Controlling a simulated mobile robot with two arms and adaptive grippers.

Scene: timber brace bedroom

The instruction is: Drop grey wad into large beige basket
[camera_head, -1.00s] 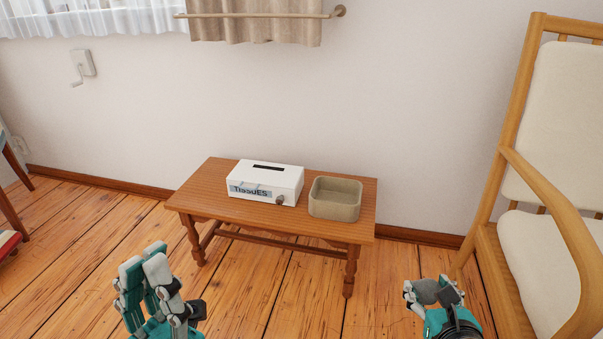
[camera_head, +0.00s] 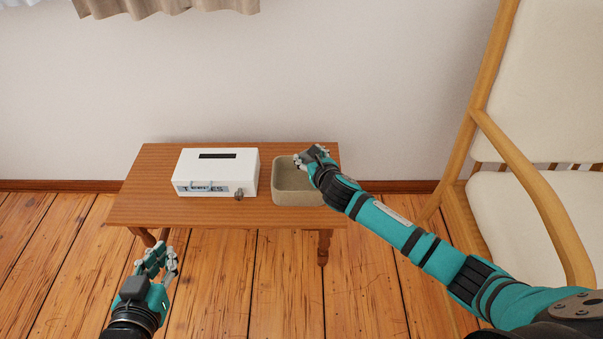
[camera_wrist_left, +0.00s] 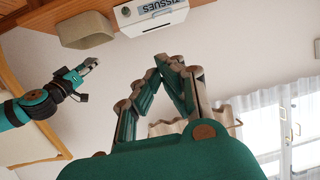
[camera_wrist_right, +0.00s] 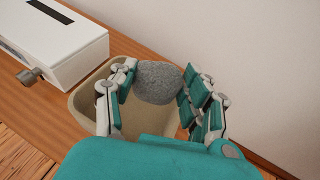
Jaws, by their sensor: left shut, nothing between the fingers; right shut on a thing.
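The beige basket (camera_head: 297,191) stands open on the small wooden table, right of the tissue box. My right gripper (camera_head: 313,155) is over the basket's back right part in the head view. In the right wrist view it (camera_wrist_right: 150,85) is shut on the grey wad (camera_wrist_right: 158,82), a rough, rounded lump. The wad is above the basket (camera_wrist_right: 82,122), whose inside is partly hidden by the fingers. My left gripper (camera_head: 158,258) is low in front of the table, away from the basket. In the left wrist view its fingertips (camera_wrist_left: 170,62) meet with nothing between them.
The white tissue box (camera_head: 217,172) with a small knob sits beside the basket on the wooden table (camera_head: 150,205). A wooden armchair (camera_head: 540,210) with pale cushions stands at the right. The wall is close behind the table. Floor in front is clear.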

